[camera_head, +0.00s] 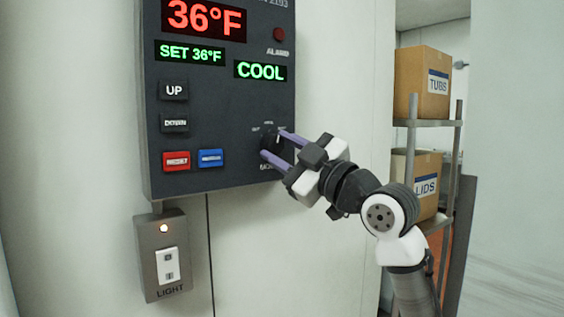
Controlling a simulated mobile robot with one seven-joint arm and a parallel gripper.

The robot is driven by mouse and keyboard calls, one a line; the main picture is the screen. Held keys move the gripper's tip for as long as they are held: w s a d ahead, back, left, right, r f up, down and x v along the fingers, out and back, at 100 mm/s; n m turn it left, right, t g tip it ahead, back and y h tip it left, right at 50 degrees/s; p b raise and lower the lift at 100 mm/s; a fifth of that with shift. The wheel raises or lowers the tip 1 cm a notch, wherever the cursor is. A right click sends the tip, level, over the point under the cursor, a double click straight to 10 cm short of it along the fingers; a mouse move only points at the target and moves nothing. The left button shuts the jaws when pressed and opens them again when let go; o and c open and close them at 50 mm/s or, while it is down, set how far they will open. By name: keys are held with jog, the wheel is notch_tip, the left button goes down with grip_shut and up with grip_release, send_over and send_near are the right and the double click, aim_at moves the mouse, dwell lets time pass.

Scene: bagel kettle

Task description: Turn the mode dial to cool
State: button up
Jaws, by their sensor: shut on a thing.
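The dark control panel (215,125) hangs on the wall. Its green mode display (260,70) reads COOL. The mode dial (268,141) is a dark knob at the panel's lower right, with small labels around it that I cannot read well. My gripper (273,144) reaches in from the right, its two purple fingers on either side of the dial and shut on it. The fingers and the dark panel partly hide the dial, and its exact pointer direction is hard to tell.
Left of the dial are the UP (174,90) and DOWN (174,123) buttons, a red button (176,161) and a blue button (210,158). A light switch (163,256) is below. A shelf (425,122) with boxes stands at right, behind my arm.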

jog(key=shift+n+g+y, duration=0.3)
jog(key=shift+n+g, duration=0.5)
jog(key=shift+n, duration=0.9)
jog(key=shift+n+b, duration=0.3)
jog(key=o, duration=1)
jog(key=b+v, duration=0.4)
jog(key=v, duration=1)
jog(key=shift+r, duration=0.2)
